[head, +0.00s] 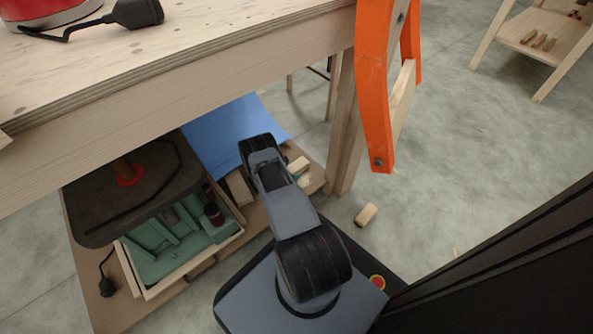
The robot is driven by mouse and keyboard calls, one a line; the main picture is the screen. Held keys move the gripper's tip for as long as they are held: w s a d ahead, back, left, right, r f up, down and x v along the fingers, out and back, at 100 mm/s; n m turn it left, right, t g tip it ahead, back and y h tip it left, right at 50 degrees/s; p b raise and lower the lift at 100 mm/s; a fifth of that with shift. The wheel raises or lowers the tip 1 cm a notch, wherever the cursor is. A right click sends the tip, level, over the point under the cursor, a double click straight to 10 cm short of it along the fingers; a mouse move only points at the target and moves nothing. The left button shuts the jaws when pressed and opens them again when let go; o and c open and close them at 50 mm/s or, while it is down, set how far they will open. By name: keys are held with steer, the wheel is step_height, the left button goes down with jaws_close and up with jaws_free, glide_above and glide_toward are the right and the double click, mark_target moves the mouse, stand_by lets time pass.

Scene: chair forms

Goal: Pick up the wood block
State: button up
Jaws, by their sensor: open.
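A small light wood block (366,214) lies on the concrete floor to the right of my arm, below the orange upright. Another wood block (239,188) lies on the low wooden shelf just left of my arm. A further pale block (298,164) lies on that shelf just right of my arm. Which of them is the task's block I cannot tell. My arm reaches from my base under the workbench and over the low shelf. Its fingers cannot be made out; the arm's own links hide that end.
A workbench (180,100) spans the upper left. An orange upright (374,90) stands at its right end. On the low shelf (258,218) are an open drawer (190,270) with green lining and a blue sheet (225,135). Floor to the right is mostly clear.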

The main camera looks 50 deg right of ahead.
steer(key=shift+c, duration=0.4)
steer(key=c, duration=0.9)
steer(key=shift+c, duration=0.4)
steer(key=shift+r, duration=0.1)
